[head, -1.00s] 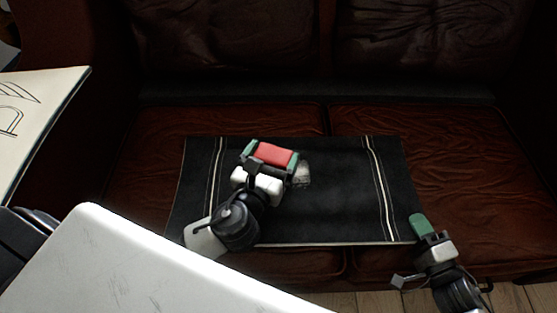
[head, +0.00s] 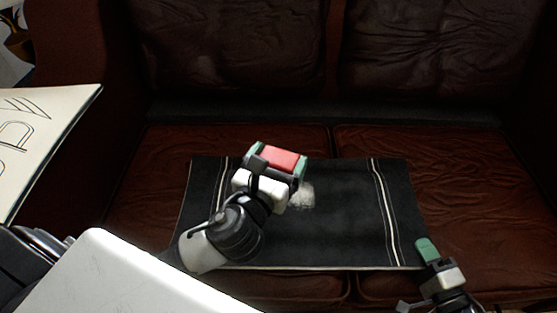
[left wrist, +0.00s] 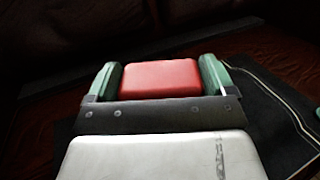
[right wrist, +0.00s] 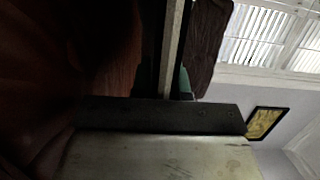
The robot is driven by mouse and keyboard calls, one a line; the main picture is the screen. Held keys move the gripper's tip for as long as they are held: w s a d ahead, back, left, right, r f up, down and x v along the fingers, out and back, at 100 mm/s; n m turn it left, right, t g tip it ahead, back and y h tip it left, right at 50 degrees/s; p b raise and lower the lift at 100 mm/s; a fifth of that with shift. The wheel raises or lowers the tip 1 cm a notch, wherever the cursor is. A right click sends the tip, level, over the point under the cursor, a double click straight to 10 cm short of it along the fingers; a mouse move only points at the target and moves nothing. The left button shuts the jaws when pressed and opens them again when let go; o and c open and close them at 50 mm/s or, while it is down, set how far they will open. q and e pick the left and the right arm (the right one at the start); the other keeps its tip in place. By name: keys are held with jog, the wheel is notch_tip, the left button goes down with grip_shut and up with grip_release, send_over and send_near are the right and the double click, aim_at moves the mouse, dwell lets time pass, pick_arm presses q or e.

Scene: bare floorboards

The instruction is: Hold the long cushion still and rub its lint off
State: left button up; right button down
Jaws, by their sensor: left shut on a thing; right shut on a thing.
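The long cushion (head: 345,230) is dark grey with pale stripes near both ends and lies flat on the sofa seat. A pale patch of lint (head: 303,196) shows on it, just right of my left gripper. My left gripper (head: 278,160) is shut on a red block (left wrist: 160,78), held between its green fingertips over the cushion's left-centre part. Whether the block touches the cushion is hidden. My right gripper (head: 427,250) is at the cushion's front right corner, shut on its edge, which shows as a pale strip in the right wrist view (right wrist: 172,50).
The brown leather sofa (head: 470,180) has backrests behind the cushion and bare seat on both sides. A pale panel with line drawings (head: 45,135) stands at the left. The right wrist view also shows a framed picture (right wrist: 265,123) on a wall.

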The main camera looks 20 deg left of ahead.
pick_arm(q)
jog(key=shift+f, duration=0.15)
jog(key=shift+f, duration=3.65)
jog(key=shift+w+d, duration=0.1)
jog(key=shift+d, duration=0.15)
jog(key=shift+w+d+f, duration=0.1)
jog(key=shift+w+d, duration=0.15)
jog(key=shift+d, duration=0.3)
jog(key=shift+w+d+f, duration=0.1)
jog(key=shift+w+d, duration=0.1)
jog(key=shift+d, duration=0.35)
jog(key=shift+w+d, duration=0.3)
jog(key=shift+d, duration=0.4)
jog(key=shift+w+d, duration=0.3)
jog(key=shift+d, duration=0.4)
jog(key=shift+w+d, duration=0.3)
jog(key=shift+d, duration=0.4)
jog(key=shift+s+a, duration=0.5)
jog(key=shift+a, duration=0.7)
jog(key=shift+s+a, duration=0.5)
jog(key=shift+a, duration=0.65)
jog(key=shift+s+a, duration=0.5)
jog(key=shift+a, duration=0.7)
jog(key=shift+d+r, duration=0.1)
jog(key=shift+r, duration=3.9)
pick_arm(e)
jog(key=c, duration=1)
grip_release()
jog(key=shift+c, duration=0.2)
